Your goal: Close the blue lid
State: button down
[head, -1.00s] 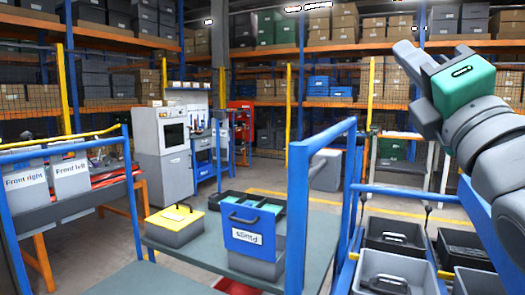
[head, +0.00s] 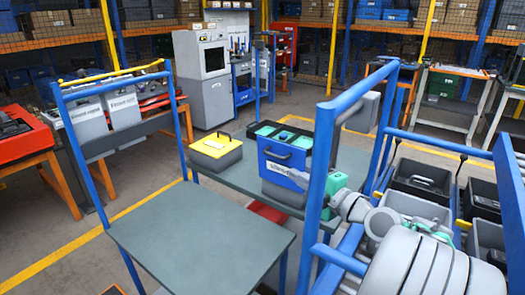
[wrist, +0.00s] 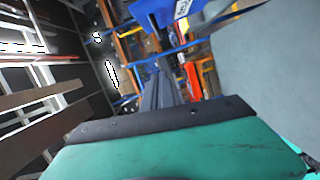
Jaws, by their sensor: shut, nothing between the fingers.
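The blue lid (head: 284,160) is on a grey box (head: 284,190) on the shelf of the grey-topped trolley. It hangs steeply down over the box's front, with its black handle and white label facing me. Behind it, the box's open top shows dark edges and teal inside. My gripper (head: 334,188) is right of the box, partly hidden by a blue post, and looks shut and empty. I cannot tell whether it touches the box. The green gripper body fills the lower wrist view (wrist: 180,150). A blue surface with a white label shows at its top; I cannot tell which thing it is.
A yellow-lidded box (head: 215,152) stands left of the blue-lidded one. Blue trolley posts (head: 322,150) rise close to my arm. Grey bins (head: 418,180) stand at the right. The near grey tabletop (head: 200,240) is bare.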

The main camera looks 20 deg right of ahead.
jog(key=w+f+p, duration=0.1)
jog(key=w+p, duration=0.3)
jog(key=w, duration=0.8)
jog(key=shift+a+f, duration=0.35)
jog(key=shift+a, duration=0.05)
